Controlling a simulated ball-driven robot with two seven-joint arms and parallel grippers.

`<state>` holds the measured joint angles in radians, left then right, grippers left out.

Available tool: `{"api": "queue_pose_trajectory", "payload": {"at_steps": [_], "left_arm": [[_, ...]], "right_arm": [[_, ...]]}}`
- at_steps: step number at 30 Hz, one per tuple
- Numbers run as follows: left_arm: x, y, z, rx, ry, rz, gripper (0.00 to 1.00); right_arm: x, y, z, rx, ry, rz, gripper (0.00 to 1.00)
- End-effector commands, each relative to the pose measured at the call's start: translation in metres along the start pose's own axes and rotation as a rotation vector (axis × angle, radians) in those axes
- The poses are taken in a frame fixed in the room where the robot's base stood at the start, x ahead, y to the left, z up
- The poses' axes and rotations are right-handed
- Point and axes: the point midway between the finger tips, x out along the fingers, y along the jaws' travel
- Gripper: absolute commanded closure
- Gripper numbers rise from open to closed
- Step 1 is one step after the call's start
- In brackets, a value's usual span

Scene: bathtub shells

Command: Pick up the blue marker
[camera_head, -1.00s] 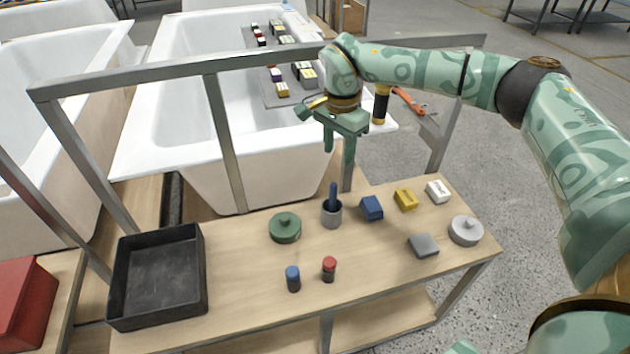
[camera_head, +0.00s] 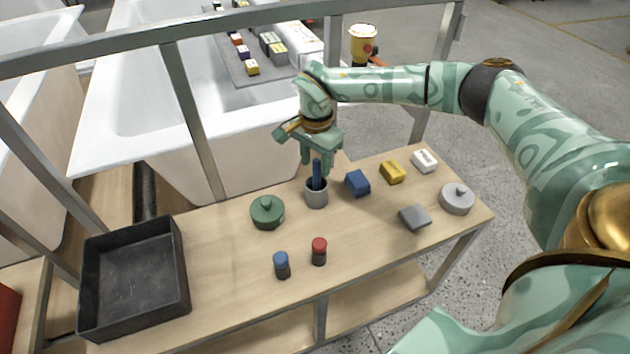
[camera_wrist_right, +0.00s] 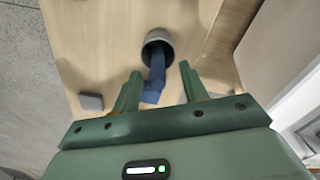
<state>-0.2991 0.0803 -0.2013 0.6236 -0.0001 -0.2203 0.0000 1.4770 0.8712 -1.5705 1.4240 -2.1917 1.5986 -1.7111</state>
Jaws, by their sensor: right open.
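The blue marker (camera_head: 317,172) stands in a small grey cup (camera_head: 317,197) on the wooden table, its upper part sticking out above the rim. My right gripper (camera_head: 318,158) is open just above the cup, fingers pointing down around the marker's top. In the right wrist view, the marker (camera_wrist_right: 155,78) shows between the two spread fingers of the gripper (camera_wrist_right: 160,84), with the grey cup (camera_wrist_right: 158,40) beyond them. I cannot tell whether a finger touches the marker. Its lower end is hidden in the cup. My left gripper is not in view.
A black tray (camera_head: 181,268) sits left. A metal rail (camera_head: 190,115) runs behind.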

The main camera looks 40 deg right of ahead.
Motion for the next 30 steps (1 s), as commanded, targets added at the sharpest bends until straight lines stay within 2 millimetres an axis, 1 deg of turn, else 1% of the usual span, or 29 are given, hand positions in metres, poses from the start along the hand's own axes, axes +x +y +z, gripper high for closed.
{"api": "queue_pose_trajectory", "payload": {"at_steps": [1,4,6,11,12,14,15,16,17,26,29,30], "left_arm": [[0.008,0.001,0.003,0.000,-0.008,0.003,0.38],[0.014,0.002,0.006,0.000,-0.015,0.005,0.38],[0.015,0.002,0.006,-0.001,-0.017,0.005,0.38],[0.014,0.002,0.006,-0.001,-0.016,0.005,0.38],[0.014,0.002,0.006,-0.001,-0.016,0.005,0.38],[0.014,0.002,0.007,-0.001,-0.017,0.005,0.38],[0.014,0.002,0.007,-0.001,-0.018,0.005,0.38],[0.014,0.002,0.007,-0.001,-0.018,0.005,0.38],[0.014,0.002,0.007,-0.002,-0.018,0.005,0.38],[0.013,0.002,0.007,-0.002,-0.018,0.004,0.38],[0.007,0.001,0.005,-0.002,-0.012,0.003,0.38],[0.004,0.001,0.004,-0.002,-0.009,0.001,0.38]], "right_arm": [[0.016,0.003,-0.001,-0.001,-0.001,0.007,0.57],[0.032,0.004,0.000,0.001,-0.001,0.007,0.57],[0.036,0.003,0.000,0.000,-0.001,0.005,0.57],[0.033,0.003,0.000,0.000,0.000,0.002,0.57],[0.033,0.003,0.000,0.000,0.000,0.002,0.59],[0.033,0.003,0.000,0.000,0.000,0.002,0.76],[0.033,0.003,0.000,0.000,0.000,0.002,0.87],[0.033,0.003,0.000,0.000,0.000,0.002,0.95],[0.033,0.003,0.000,0.000,0.000,0.002,1.00],[0.031,0.003,0.000,0.000,0.000,0.002,1.00],[0.018,0.003,0.000,0.000,0.001,-0.001,1.00],[0.010,0.003,0.000,0.000,0.001,-0.002,1.00]]}}
